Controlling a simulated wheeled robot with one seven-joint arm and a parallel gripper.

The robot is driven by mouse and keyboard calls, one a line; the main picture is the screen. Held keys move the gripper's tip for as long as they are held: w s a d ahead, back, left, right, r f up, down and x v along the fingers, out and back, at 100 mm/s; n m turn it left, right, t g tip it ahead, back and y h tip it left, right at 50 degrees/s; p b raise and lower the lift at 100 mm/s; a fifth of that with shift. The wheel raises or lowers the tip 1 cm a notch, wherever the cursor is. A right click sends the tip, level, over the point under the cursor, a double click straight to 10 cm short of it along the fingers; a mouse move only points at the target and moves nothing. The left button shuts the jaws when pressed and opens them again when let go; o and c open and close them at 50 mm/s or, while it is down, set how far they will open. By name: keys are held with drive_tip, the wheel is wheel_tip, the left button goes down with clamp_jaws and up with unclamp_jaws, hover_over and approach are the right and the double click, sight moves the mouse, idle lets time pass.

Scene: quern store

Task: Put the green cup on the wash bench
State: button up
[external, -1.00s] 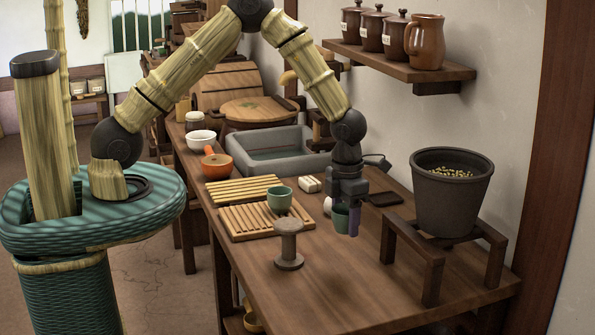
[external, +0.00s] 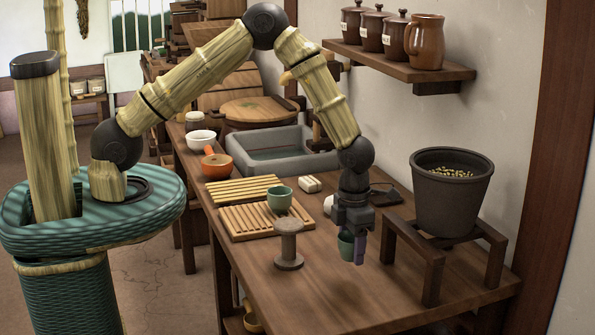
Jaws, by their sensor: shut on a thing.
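My gripper (external: 353,247) is shut on a small green cup (external: 345,243), which is partly hidden behind a finger. It holds the cup over the front part of the wooden bench (external: 320,290), left of the stand with the dark pot. I cannot tell whether the cup touches the bench top. A second green cup (external: 279,199) stands on the slatted wooden rack (external: 240,227). The grey stone basin (external: 237,152) with water in it sits further back on the bench.
A spool-shaped wooden stand (external: 288,245) is left of my gripper. The dark pot (external: 450,195) of grain stands on a wooden frame (external: 433,262) at the right. An orange pan (external: 217,165) and white bowl (external: 201,140) are at the back left. The bench's front is clear.

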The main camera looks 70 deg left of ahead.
sight(348, 277)
drive_tip(key=shift+f, duration=1)
drive_tip(key=shift+f, duration=1.85)
drive_tip(key=shift+f, duration=0.2)
drive_tip(key=o, duration=1.1)
drive_tip(key=shift+r, duration=0.1)
wheel_tip(348, 277, up, 12)
drive_tip(key=shift+r, duration=0.1)
